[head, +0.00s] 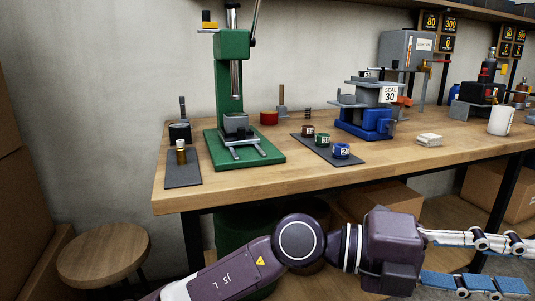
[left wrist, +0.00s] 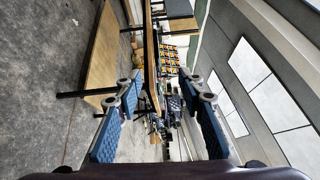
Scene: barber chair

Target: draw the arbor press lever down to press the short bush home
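The green arbor press (head: 230,80) stands upright on the wooden bench at left of centre in the head view. Its lever (head: 255,14) rises up and to the right, its top cut off by the frame edge. A bright steel ram (head: 236,80) hangs above a grey block (head: 236,122) on the press base. Whether a bush sits in the block is too small to tell. A small brass-coloured piece (head: 181,152) stands on a dark mat left of the press. My left gripper (head: 515,265) is open and empty, low in front of the bench, well apart from the press. My right gripper is out of view.
The bench (head: 290,183) also holds a mat with red, green and blue cups (head: 341,151), a blue and grey fixture (head: 365,120) and a white cup (head: 501,120). A round stool (head: 103,255) stands at lower left. Cardboard boxes (head: 385,203) are under the bench.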

